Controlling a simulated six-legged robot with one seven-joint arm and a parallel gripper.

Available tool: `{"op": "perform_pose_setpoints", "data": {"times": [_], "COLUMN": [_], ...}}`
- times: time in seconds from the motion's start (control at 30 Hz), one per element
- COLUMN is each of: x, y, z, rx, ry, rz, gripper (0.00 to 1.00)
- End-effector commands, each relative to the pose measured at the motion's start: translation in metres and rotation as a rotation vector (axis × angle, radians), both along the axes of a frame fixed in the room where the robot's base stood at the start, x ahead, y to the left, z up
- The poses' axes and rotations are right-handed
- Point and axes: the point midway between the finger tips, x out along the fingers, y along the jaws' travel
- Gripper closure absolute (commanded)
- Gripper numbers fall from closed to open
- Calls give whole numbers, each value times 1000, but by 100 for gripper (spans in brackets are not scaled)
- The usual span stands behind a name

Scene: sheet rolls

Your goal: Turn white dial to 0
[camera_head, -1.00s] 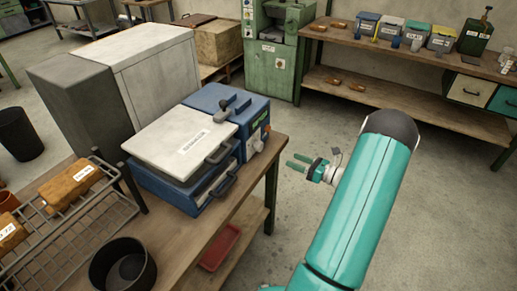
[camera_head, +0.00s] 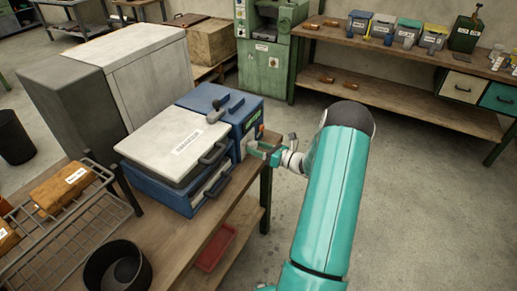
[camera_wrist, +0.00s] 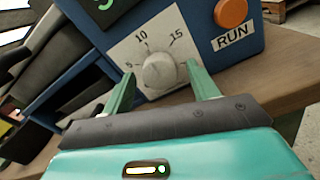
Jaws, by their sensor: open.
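The white dial (camera_wrist: 160,70) sits on a pale scale plate on the front of the blue machine (camera_head: 213,98). The marks 10 and 15 are readable on the plate; the lower part of the scale is hard to read. My gripper (camera_wrist: 158,80) is open, with one green finger on each side of the dial in the wrist view. I cannot tell whether the fingers touch it. In the head view my gripper (camera_head: 262,152) is at the machine's right side and the dial is mostly hidden there.
An orange button (camera_wrist: 231,12) with a RUN label (camera_wrist: 233,37) is right of the dial. A green display (camera_wrist: 105,4) is above left. The machine stands on a wooden table (camera_head: 172,235) with a wire rack (camera_head: 75,225) and a black bowl (camera_head: 92,270).

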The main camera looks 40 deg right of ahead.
Motion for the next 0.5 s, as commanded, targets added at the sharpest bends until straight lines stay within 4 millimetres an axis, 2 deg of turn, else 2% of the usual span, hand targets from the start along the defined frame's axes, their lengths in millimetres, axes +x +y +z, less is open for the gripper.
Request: {"op": "perform_pose_setpoints", "data": {"times": [0.13, 0.37, 0.5], "x": [0, -1, -1], "y": [0, -1, -1], "z": [0, 0, 0], "rx": [0, -1, -3], "ry": [0, 0, -1], "rz": [-1, 0, 0], "gripper": [41, 85, 85]}}
